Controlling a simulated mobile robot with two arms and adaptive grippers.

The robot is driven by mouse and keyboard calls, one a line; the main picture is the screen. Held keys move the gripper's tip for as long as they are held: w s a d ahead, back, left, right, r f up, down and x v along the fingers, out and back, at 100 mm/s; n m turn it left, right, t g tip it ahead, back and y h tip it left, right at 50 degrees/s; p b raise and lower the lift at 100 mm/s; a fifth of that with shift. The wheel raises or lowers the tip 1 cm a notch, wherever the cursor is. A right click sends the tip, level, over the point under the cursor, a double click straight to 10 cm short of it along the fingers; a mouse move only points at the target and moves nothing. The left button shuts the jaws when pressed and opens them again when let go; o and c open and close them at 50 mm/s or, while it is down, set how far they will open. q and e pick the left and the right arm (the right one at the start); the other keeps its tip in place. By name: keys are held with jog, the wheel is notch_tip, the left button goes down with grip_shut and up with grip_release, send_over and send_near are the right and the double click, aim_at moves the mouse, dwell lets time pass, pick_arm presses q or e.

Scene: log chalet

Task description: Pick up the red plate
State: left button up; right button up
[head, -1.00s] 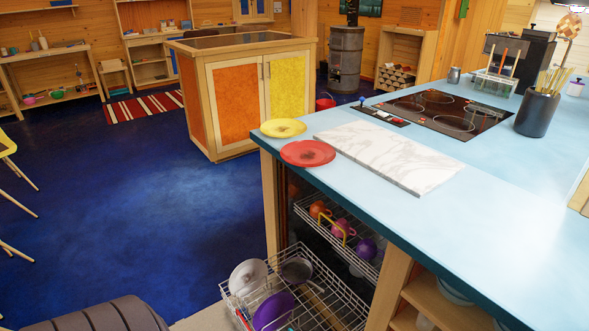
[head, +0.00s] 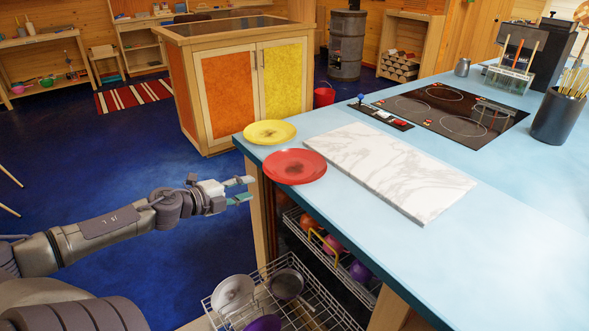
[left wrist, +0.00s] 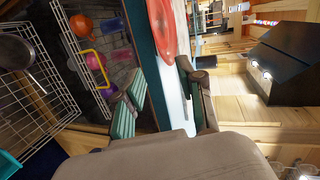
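The red plate (head: 295,166) lies flat near the corner of the light blue counter, with a darker patch in its middle. It also shows at the top of the left wrist view (left wrist: 167,28). My left gripper (head: 243,190) is to the left of the plate, beyond the counter's edge, apart from the plate and empty. Its two fingers are spread open; the wrist view shows them either side of the counter edge's line (left wrist: 160,76). My right gripper is in neither view.
A yellow plate (head: 269,132) lies just behind the red one. A marble board (head: 390,170) lies close on its right. Below the counter, an open dishwasher has a pulled-out rack (head: 320,315) with dishes. A cooktop (head: 450,112) is farther back.

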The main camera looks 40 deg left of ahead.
aim_at(278, 182)
pick_arm(q)
jog(key=b+x, duration=0.1)
jog(key=x, duration=0.2)
jog(key=b+x, duration=0.2)
jog(key=x, duration=0.1)
jog(key=shift+w+a+f, duration=0.15)
jog(key=shift+w+f, duration=0.05)
jog(key=shift+w, duration=0.2)
jog(key=shift+w+f+b, duration=0.2)
jog(key=shift+w+b, duration=0.5)
jog(key=shift+w+d+f, duration=0.1)
jog(key=shift+w+d, duration=0.3)
jog(key=shift+w, duration=0.35)
jog(key=shift+p+x, duration=0.8)
jog(key=shift+w+f, duration=0.25)
jog(key=shift+w, duration=0.05)
jog(key=shift+d, duration=0.1)
